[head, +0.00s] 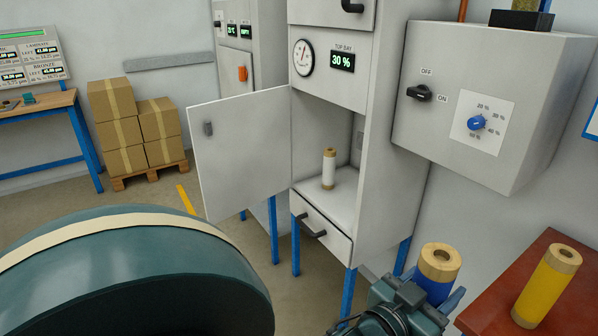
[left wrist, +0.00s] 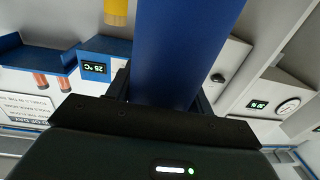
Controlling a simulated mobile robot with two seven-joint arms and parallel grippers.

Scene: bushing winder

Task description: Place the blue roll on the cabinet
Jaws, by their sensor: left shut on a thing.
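The blue roll (head: 432,289), with pale wooden ends, is at the lower right of the head view. My left gripper (head: 408,302) is shut on it and holds it roughly upright. In the left wrist view the blue roll (left wrist: 185,50) fills the upper middle, between the fingers of my left gripper (left wrist: 165,103). The grey cabinet (head: 384,150) stands on blue legs, its door (head: 240,150) swung open to the left. A white roll (head: 328,170) with wooden ends stands upright inside on the compartment floor. My right gripper is not in view.
A yellow roll (head: 548,285) stands on a red-brown surface (head: 490,313) at right. A control box (head: 450,75) with switch and blue dial juts from the wall. The cabinet drawer (head: 322,232) is below the compartment. Cardboard boxes (head: 120,130) stand at back left.

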